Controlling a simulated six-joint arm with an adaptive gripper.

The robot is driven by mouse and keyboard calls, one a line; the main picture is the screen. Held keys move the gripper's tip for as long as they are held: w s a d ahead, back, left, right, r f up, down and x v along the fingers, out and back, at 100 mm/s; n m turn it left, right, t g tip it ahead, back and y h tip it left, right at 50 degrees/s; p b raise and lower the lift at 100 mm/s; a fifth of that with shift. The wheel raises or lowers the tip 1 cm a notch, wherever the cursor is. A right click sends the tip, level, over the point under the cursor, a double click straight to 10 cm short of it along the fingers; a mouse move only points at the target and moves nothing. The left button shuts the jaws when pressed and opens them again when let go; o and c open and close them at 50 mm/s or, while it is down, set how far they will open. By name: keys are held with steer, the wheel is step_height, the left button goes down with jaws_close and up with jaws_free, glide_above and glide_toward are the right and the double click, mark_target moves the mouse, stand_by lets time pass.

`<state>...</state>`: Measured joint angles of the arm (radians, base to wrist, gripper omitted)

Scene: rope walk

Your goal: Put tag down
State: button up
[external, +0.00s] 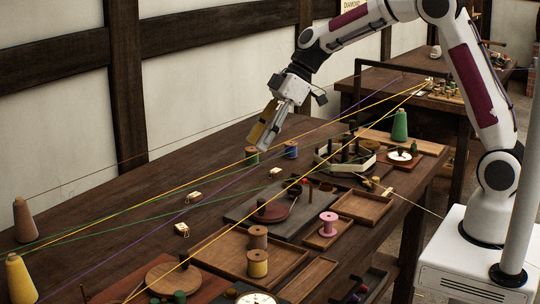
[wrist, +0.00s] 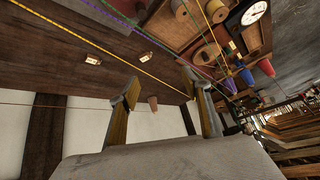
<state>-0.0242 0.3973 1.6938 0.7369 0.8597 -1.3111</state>
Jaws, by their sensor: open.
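Several small cream tags lie on the dark wooden table: one tag (external: 193,197) near the middle, a second tag (external: 181,230) closer to the front, and a third tag (external: 275,172) beside the grey board. Two tags also show in the wrist view, one (wrist: 93,59) at left and one (wrist: 146,56) near the yellow rope. My gripper (external: 259,137) is above the far side of the table, near the green and blue spools. In the wrist view its fingers (wrist: 160,96) are spread wide, with no tag held between them. Which tag the task means, I cannot tell.
Yellow, green and purple ropes (external: 160,202) stretch across above the table, close to my gripper. A yellow cone (external: 20,280) and a brown cone (external: 25,222) stand at left. The table's back left is clear.

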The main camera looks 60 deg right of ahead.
steer(key=s+d+r+m+h, duration=0.2)
steer(key=s+d, duration=0.3)
steer(key=s, duration=0.6)
steer(key=s+d+r+m+t+h, duration=0.1)
steer(key=s+d+m, duration=0.3)
steer(key=s, duration=0.8)
steer(key=s+d+r+m+t+h, duration=0.1)
steer(key=s+d+r+m+h, duration=0.2)
steer(key=s, duration=0.9)
steer(key=d+m, duration=0.1)
steer(key=d, duration=0.2)
steer(key=shift+o, duration=0.7)
